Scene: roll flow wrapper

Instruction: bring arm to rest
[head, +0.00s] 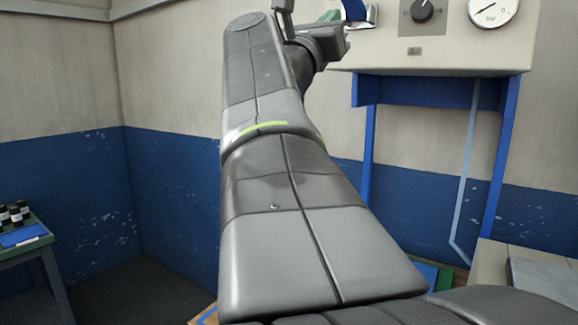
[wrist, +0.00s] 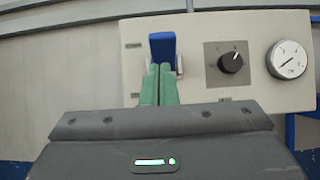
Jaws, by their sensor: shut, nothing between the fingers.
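My gripper (wrist: 157,85) shows in the wrist view as two green fingers lying close together, shut with nothing between them. The fingertips appear just below a blue block-like handle (wrist: 162,46) on a pale control panel (wrist: 200,88). I cannot tell whether they touch it. In the head view my grey arm fills the middle and reaches up. Only a bit of green finger shows at the top, near the blue handle (head: 355,9). The rest of my gripper is mostly hidden or cut off.
The panel carries a black knob (wrist: 231,62) and a round gauge (wrist: 289,60). Blue posts (head: 500,155) and a pale pipe (head: 468,170) stand below it. A green table (head: 35,246) with small dark jars (head: 14,213) is at the far left. The floor (head: 135,292) at left looks clear.

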